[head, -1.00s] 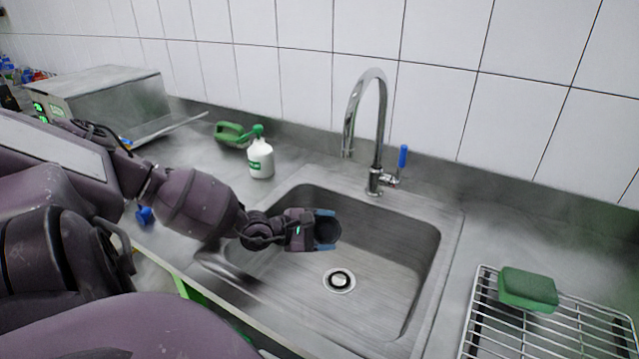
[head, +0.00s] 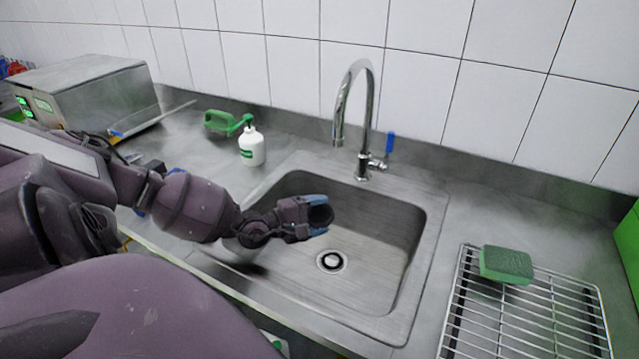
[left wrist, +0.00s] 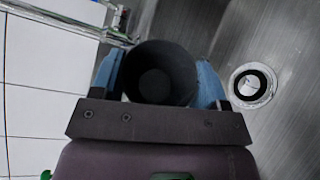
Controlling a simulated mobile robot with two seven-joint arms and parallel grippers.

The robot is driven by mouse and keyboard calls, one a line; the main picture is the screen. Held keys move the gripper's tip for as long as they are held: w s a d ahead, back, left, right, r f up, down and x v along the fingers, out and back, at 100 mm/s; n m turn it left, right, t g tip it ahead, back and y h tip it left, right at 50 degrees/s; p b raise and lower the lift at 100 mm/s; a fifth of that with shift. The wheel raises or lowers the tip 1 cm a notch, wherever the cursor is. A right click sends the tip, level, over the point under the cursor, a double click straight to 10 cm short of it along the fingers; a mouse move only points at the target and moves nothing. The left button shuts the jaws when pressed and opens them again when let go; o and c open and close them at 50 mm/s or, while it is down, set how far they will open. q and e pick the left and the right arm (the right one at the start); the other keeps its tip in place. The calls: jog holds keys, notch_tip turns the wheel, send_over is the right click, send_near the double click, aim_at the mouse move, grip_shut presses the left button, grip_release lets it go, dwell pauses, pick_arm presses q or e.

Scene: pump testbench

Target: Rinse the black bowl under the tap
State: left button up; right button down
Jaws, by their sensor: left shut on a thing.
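My left gripper (head: 318,215) is over the left part of the sink (head: 395,250). Its blue fingers are shut on the black bowl (head: 320,215), one on each side of it. In the left wrist view the bowl (left wrist: 160,75) sits between the two fingertips (left wrist: 160,80), with its open side facing the camera. The tap (head: 365,110) is a tall chrome gooseneck with a blue lever (head: 390,142), behind the sink. The bowl is below and a little left of the spout. I see no water running. My right gripper is not in view.
A drain (head: 331,261) is in the sink floor. A wire rack (head: 540,310) with a green sponge (head: 506,264) stands on the right. A white bottle with a green pump (head: 252,148) and a green scrubber (head: 218,122) stand behind left. A metal appliance (head: 90,95) is at far left.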

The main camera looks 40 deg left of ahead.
aim_at(319, 212)
pick_arm(q)
jog(key=r+p, duration=0.1)
jog(key=s+d+r+m+p, duration=0.1)
jog(key=p, duration=0.1)
jog(key=shift+d+r+m+t, duration=0.15)
jog(key=shift+r+m+t, duration=0.15)
jog(key=shift+t, duration=0.1)
jog(key=r+m+t+h, duration=0.1)
jog(key=m, duration=0.2)
jog(key=s+d+r+m+t+h, duration=0.1)
jog(key=r+m, duration=0.1)
jog(key=m, duration=0.2)
jog(key=s+d+r+m+t, duration=0.1)
jog(key=r+m, duration=0.1)
jog(key=m, duration=0.2)
jog(key=shift+d+h+p, duration=0.15)
jog(key=shift+h+p, duration=0.25)
jog(key=shift+m, duration=0.3)
